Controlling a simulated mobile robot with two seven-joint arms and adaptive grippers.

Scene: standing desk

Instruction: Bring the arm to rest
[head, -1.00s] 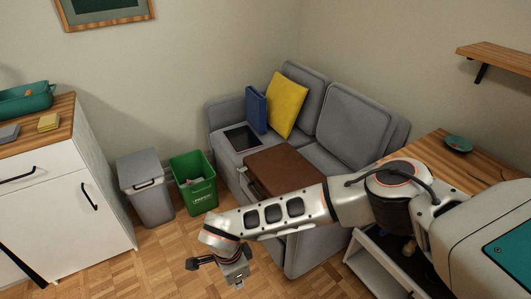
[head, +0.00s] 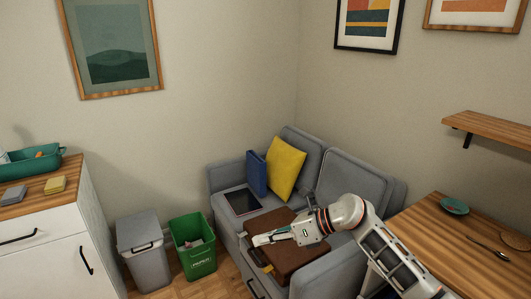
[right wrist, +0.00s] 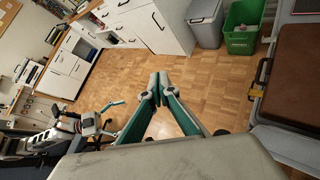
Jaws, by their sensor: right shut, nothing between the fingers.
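My right arm (head: 375,240) comes in from the lower right and bends at a raised joint. Its forearm reaches left over the sofa. My right gripper (head: 258,240) appears over the front left part of the brown case; the gap between them is hard to judge. In the right wrist view the fingertips of my right gripper (right wrist: 158,84) meet, with nothing between them and floor behind.
The brown case (head: 292,261) lies on the grey sofa (head: 335,274), near a tablet (head: 242,202) and blue (head: 256,174) and yellow (head: 286,168) cushions. Grey (head: 144,250) and green (head: 194,244) bins stand left. A wooden desk (head: 450,240) is right. Open floor (right wrist: 210,95) lies beyond the gripper.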

